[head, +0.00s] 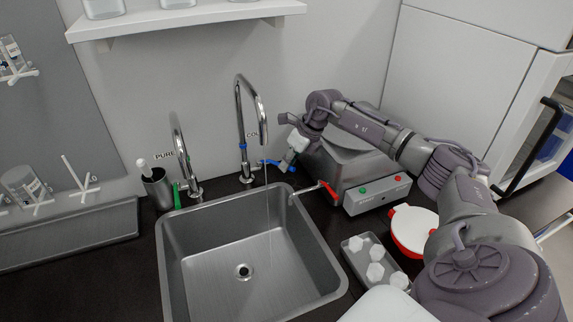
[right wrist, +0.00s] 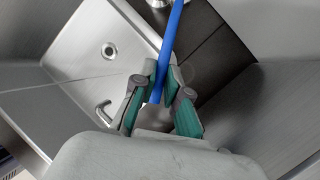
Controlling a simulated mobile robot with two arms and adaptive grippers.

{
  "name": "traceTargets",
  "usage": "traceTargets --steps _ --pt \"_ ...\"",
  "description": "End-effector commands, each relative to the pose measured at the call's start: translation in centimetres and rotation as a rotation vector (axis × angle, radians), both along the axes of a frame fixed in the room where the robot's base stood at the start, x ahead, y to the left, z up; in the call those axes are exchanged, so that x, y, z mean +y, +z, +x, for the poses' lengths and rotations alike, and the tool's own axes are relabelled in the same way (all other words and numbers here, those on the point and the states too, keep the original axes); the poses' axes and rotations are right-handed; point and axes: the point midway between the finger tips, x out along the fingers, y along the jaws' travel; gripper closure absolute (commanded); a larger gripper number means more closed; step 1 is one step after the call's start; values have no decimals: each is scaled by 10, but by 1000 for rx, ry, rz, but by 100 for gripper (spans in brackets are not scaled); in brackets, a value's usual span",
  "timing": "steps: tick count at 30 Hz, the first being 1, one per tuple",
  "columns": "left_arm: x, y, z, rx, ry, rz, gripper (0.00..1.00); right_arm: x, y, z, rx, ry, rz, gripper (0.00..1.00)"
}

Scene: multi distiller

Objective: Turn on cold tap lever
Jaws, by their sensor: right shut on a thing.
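The cold tap (head: 240,115) is a tall chrome gooseneck behind the sink, beside a partly hidden "COL" label. Its blue lever (head: 271,163) sticks out to the right near the tap's base. My right gripper (head: 285,164) reaches in from the right and is at the lever's outer end. In the right wrist view the blue lever (right wrist: 171,40) runs between the green-padded fingers (right wrist: 163,88), which are closed on it. A thin pale line, like a stream of water, drops from the tap's spout into the sink (head: 215,262). My left gripper is not in view.
A second tap labelled "PURE" (head: 178,150) with a green lever stands left. A grey device (head: 376,194) with a red-handled outlet sits close under my right arm. A red-and-white round container (head: 411,228) and a small tray (head: 352,244) lie right of the sink.

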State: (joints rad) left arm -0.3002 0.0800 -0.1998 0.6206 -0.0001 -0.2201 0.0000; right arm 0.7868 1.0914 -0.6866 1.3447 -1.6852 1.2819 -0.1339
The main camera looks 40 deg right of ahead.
Motion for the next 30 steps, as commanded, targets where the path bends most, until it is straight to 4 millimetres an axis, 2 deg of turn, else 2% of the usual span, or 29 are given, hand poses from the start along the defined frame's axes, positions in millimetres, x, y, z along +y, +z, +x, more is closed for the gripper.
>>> traceTargets --steps 8,9,13,23,26,30 --pt "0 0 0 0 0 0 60 0 1 1 -3 -2 0 100" --pt "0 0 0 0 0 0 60 0 1 1 -3 -2 0 82" --pt "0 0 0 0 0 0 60 0 1 1 -2 -2 0 62" --pt "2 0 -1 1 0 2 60 -1 3 0 -1 -1 0 62" --pt "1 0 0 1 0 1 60 -4 11 -3 -2 -3 -2 62" --pt "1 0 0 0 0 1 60 -11 35 -12 -3 -4 -1 62"
